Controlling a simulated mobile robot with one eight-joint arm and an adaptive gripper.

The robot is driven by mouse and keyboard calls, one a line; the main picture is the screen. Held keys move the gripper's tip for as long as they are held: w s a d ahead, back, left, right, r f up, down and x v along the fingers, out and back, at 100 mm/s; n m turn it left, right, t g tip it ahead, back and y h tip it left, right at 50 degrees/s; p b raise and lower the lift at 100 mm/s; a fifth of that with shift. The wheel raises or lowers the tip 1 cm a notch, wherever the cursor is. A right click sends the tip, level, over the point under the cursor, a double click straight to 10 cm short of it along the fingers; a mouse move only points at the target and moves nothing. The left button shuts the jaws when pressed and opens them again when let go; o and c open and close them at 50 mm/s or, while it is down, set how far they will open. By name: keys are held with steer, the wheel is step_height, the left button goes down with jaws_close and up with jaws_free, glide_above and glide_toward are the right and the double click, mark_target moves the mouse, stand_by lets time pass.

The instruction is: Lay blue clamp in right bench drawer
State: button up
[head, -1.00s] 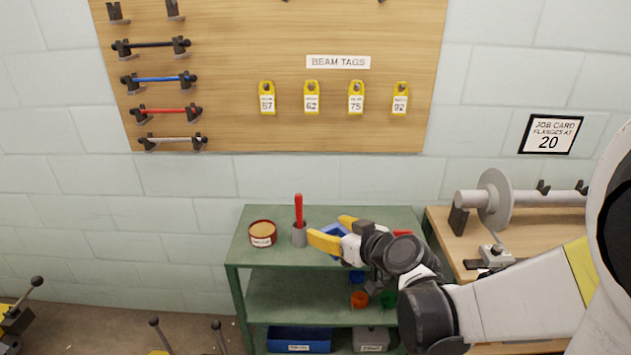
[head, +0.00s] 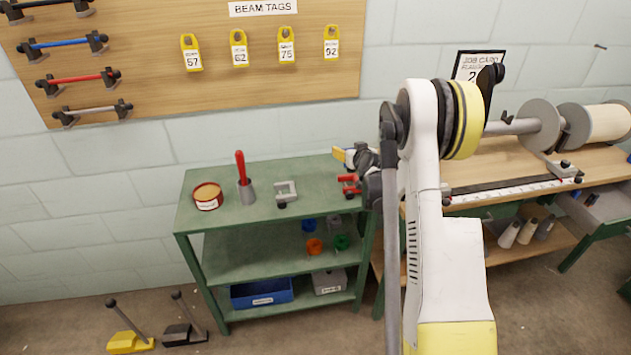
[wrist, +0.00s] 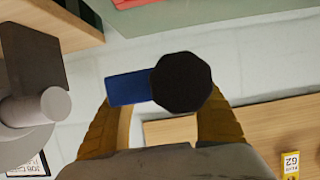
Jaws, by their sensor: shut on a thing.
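The blue clamp (wrist: 127,88) is held between the yellow fingers of my gripper (wrist: 160,108) in the wrist view. Its round black knob (wrist: 181,82) faces the camera, and much of the clamp is hidden. In the head view my gripper (head: 345,156) is at the right end of the green shelf unit, raised above its top. Most of the gripper and the clamp is hidden there by my arm. A grey open drawer (head: 606,212) shows under the bench at the right edge of the head view, with dark items in it.
A grey clamp (head: 286,191), a red clamp (head: 349,181), a tin (head: 208,197) and a red-handled tool (head: 241,168) stand on the green shelf unit (head: 230,212). A wooden bench (head: 500,165) with a spooled shaft and ruler is right of my arm.

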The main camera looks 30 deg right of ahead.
steer(key=shift+d+f, duration=0.15)
steer(key=shift+d, duration=0.1)
steer(key=b, duration=0.5)
glide_above(316, 185)
step_height(316, 185, down, 7)
steer(key=shift+w+f, duration=0.15)
steer(key=shift+f, duration=0.05)
step_height(316, 185, down, 2)
steer(key=shift+f+b, duration=0.25)
steer(key=shift+b, duration=0.55)
steer(key=shift+f, duration=0.35)
steer(key=shift+f, duration=0.15)
steer(key=o, duration=1.4)
